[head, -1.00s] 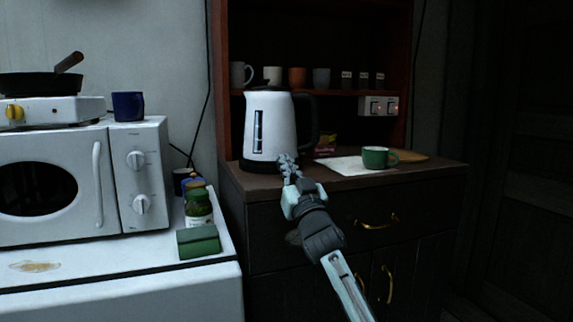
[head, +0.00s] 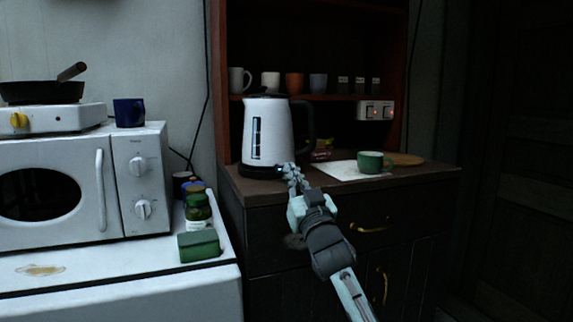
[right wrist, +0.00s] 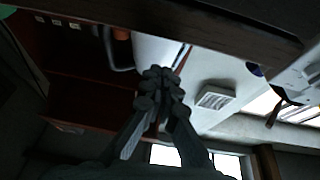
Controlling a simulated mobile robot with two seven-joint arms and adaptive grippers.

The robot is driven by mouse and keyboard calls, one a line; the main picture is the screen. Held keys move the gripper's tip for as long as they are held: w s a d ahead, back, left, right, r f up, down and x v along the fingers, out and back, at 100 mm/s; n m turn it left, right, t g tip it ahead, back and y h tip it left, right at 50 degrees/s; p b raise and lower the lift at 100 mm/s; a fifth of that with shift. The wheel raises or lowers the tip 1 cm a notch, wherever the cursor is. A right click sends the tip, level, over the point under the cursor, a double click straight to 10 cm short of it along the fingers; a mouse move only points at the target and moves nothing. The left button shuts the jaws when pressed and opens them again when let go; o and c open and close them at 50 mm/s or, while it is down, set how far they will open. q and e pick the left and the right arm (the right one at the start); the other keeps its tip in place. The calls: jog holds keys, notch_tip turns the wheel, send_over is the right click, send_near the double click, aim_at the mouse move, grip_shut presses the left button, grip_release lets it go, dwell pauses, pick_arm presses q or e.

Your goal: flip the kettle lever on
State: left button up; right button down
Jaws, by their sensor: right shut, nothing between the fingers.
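The white kettle (head: 270,132) with a black handle stands upright on its dark base (head: 258,171) on the brown cabinet top. A small blue glow shows low at the kettle's right, beside my fingertips; the lever itself is too small and partly covered to make out. My right gripper (head: 287,172) is shut and empty, its tips close to the kettle's lower right; I cannot tell whether they touch. In the right wrist view the shut fingers (right wrist: 160,85) point toward the white kettle body (right wrist: 150,48). My left gripper is not in view.
Mugs line the shelf above. A wall socket (head: 375,111) shows a red light. The microwave (head: 75,180) and green jar (head: 198,208) stand left.

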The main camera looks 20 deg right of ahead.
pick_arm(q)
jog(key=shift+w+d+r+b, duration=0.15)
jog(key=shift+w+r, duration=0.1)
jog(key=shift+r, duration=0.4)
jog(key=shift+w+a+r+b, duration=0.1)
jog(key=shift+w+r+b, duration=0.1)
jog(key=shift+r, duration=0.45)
pick_arm(e)
jog(key=shift+f+v, duration=0.15)
jog(key=shift+v, duration=1)
jog(key=shift+f+v, duration=0.15)
jog(key=shift+v, duration=0.95)
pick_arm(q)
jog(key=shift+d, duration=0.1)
pick_arm(e)
jog(key=shift+w, duration=0.1)
